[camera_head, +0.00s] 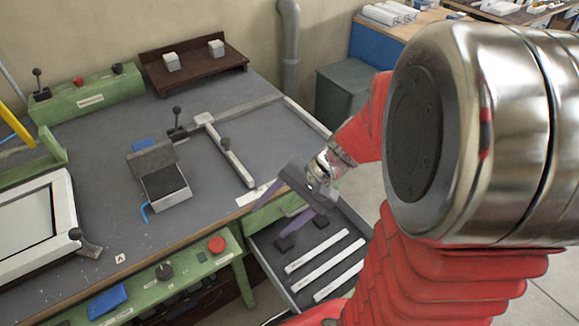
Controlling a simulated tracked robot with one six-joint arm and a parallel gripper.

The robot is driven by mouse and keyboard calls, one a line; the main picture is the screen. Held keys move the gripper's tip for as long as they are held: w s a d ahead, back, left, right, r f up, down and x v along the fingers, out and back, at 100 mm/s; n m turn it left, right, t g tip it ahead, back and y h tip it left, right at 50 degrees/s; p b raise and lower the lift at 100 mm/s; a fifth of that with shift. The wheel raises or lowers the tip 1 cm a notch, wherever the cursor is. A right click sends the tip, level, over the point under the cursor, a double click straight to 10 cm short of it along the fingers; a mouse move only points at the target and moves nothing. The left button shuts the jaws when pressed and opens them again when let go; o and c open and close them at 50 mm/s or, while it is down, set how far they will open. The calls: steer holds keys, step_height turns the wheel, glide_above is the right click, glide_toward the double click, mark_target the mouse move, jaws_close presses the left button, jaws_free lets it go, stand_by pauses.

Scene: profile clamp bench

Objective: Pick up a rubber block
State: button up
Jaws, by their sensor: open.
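Two small dark blocks that look like rubber lie in the open drawer: one rubber block (285,244) on the left and another rubber block (321,221) to its right. My gripper (267,227) is above the drawer's left front side, with its two purple fingers spread apart and nothing seen between them. One finger passes just above the left block in the picture; I cannot tell the height gap. Two pale grey blocks, a left pale block (172,62) and a right pale block (216,48), sit on the dark shelf at the back of the bench.
The drawer (262,262) also holds several white strips (325,251). On the grey bench (105,185) are an open box (163,180), a clamp rail (230,150) and a white framed panel (35,228). A green control panel (160,275) lines the front. My arm covers the right side.

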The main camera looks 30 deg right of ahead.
steer(key=w+d+f+m+t+y, duration=0.1)
steer(key=w+d+f+m+t, duration=0.25)
steer(key=d+f+m, duration=0.3)
steer(key=w+d+f+m+t+y, duration=0.1)
steer(key=w+d+f+m+t, duration=0.2)
steer(key=d+f+m+t, duration=0.3)
steer(key=s+d+f+m+t+h, duration=0.1)
steer(key=s+d+f+m+h, duration=0.15)
steer(key=d+f+m, duration=0.45)
steer(key=m+h, duration=0.5)
glide_toward(321, 220)
steer(key=shift+s+d+f+t, duration=0.1)
steer(key=shift+s+t, duration=0.15)
steer(key=shift+s, duration=0.2)
steer(key=shift+s+d+f+t, duration=0.1)
steer(key=shift+s+t, duration=0.1)
steer(key=shift+s, duration=0.3)
steer(key=shift+r, duration=0.1)
steer(key=shift+n, duration=0.25)
steer(key=shift+x, duration=3.05)
steer(key=shift+w, duration=0.35)
